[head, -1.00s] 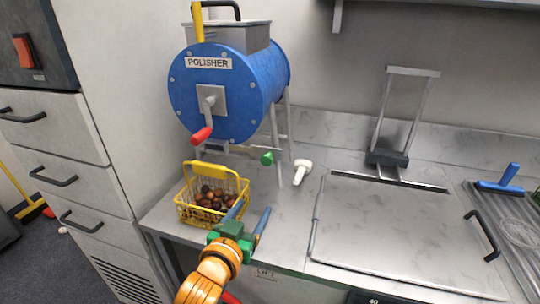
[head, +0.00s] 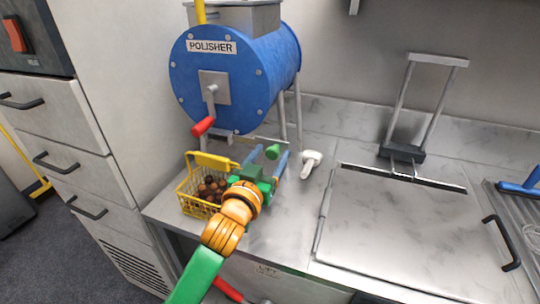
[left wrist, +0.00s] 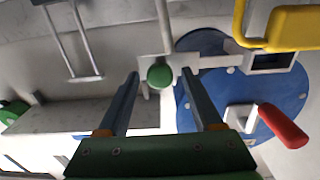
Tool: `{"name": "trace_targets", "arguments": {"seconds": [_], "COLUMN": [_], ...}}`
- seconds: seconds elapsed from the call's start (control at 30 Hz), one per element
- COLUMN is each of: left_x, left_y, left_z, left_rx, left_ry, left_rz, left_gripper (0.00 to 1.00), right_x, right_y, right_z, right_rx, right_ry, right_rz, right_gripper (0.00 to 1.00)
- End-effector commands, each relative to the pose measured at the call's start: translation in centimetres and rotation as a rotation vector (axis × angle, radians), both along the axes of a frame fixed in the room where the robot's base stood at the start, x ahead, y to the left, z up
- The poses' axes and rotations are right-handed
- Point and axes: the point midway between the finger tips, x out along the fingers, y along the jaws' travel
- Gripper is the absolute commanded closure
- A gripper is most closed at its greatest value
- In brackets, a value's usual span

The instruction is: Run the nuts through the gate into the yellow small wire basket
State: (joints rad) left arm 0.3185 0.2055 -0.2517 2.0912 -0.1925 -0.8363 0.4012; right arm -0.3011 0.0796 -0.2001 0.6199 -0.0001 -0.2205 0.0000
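The blue polisher drum (head: 230,85) stands on legs at the back left of the counter, with a red-handled crank (head: 204,125) on its front. The gate's green knob (head: 272,152) sticks out below the drum. The yellow small wire basket (head: 188,203) stands below the drum front with brown nuts (head: 210,186) in it. My left gripper (head: 264,158) is open at the green knob, right of the basket. In the left wrist view the knob (left wrist: 160,75) lies in line between the two open fingertips (left wrist: 160,73); contact cannot be told. My right gripper is out of view.
A small white object (head: 311,162) lies on the counter just right of my left gripper. A flat metal lid panel (head: 400,225) with a black handle fills the right. The basket's yellow handle (left wrist: 285,28) shows close in the left wrist view.

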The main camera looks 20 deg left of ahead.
Motion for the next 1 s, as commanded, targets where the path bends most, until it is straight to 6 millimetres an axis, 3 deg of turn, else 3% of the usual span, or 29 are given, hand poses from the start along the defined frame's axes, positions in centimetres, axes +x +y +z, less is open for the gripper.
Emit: {"name": "trace_targets", "arguments": {"seconds": [0.03, 0.23, 1.0], "left_x": [-0.01, -0.02, -0.02], "left_y": [0.00, 0.00, 0.00], "left_z": [-0.01, -0.03, -0.07], "left_rx": [0.000, 0.000, 0.000], "left_ry": [0.000, 0.001, 0.002], "left_rz": [0.000, 0.000, 0.000], "left_gripper": [0.46, 1.00, 1.00], "right_x": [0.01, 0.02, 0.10], "right_y": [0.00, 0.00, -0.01], "right_z": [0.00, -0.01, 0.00], "right_rx": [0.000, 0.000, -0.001], "right_ry": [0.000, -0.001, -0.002], "right_rz": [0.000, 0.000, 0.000], "right_gripper": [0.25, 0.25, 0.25]}}
